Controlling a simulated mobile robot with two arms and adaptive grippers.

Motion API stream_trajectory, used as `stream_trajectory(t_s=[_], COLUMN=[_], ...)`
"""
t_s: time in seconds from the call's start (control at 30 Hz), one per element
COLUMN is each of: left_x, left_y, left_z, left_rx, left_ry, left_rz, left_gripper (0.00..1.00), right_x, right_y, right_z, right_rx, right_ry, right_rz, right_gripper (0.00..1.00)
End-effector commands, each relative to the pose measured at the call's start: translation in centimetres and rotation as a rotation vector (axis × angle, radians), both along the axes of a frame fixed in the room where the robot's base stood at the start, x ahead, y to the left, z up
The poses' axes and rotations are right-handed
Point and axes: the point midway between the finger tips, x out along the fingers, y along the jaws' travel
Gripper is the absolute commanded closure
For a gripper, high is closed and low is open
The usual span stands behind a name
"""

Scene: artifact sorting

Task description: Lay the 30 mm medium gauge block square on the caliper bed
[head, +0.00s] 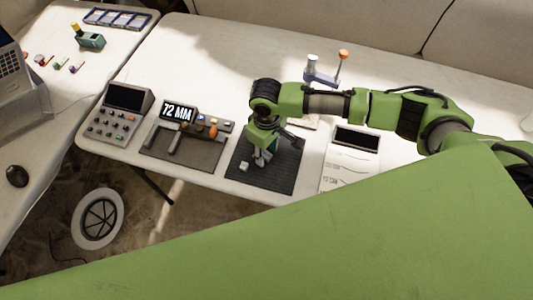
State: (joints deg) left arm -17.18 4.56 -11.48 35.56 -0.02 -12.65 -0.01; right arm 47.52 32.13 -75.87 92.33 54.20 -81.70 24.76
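The caliper (178,128) stands on a dark plate on the white table, left of the middle, with its display reading 72 MM. Its jaws and bed (176,143) show no block that I can make out. My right gripper (264,154) points down over a dark ribbed mat (278,181), right of the caliper. Something pale shows at its fingers, but it is too small to tell whether it is held. A small pale block (243,166) lies on the mat left of the gripper. Which block is the 30 mm one cannot be read. My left gripper is out of view.
A grey keypad console (118,112) stands left of the caliper. A panel with a dark screen (356,140) lies right of the mat. A blue stand with an orange knob (322,72) is behind my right arm. A side table (60,90) holds small items.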

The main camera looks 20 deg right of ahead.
Motion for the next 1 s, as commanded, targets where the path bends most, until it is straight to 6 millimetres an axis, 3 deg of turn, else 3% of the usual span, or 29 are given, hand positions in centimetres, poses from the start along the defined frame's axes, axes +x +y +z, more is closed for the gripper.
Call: stream_trajectory(t_s=[0.23, 0.37, 0.77, 1.0], left_x=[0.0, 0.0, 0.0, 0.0], left_y=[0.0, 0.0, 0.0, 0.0], left_z=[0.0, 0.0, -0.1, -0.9], left_rx=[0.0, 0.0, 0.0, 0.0], left_ry=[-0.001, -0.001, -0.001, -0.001], left_rz=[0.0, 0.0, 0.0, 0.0], left_gripper=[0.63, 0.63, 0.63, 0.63], right_x=[0.0, 0.0, 0.0, 0.1], right_y=[0.0, 0.0, 0.1, 0.1], right_z=[-0.2, -0.2, 0.0, 2.4], right_rx=[0.0, 0.0, 0.001, 0.004], right_ry=[0.0, 0.0, -0.001, -0.004], right_rz=[0.0, 0.0, 0.0, 0.0], right_gripper=[0.67, 1.0, 1.0, 1.0])
